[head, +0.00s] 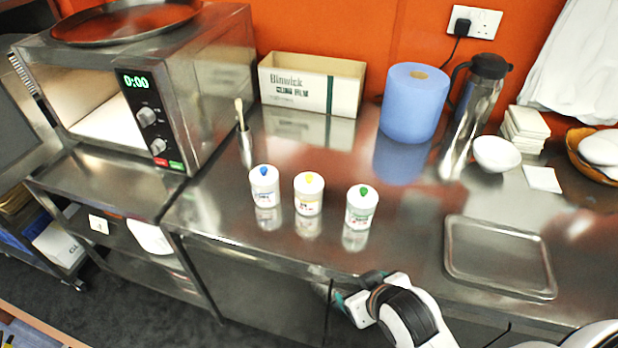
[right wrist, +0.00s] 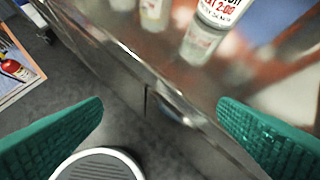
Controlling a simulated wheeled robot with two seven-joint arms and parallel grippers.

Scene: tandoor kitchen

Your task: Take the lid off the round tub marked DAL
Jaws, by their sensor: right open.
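Three small white round tubs stand upright in a row on the steel counter, each with a lid on: one with a blue knob (head: 264,186), one with a yellow knob (head: 308,194), one with a green knob (head: 361,207). Their labels are too small to read, so I cannot tell which is marked DAL. In the right wrist view the lower part of one tub (right wrist: 220,10) shows at the top edge, with red print. My right gripper (head: 356,298) is open and empty, in front of the counter's front edge, apart from the tubs. My left gripper is not in view.
A steel tray (head: 499,256) lies to the right on the counter (head: 300,245). Behind stand a cling film box (head: 312,83), a blue roll (head: 413,102), a flask (head: 476,105) and a white bowl (head: 496,153). A microwave (head: 186,90) stands left. The counter around the tubs is clear.

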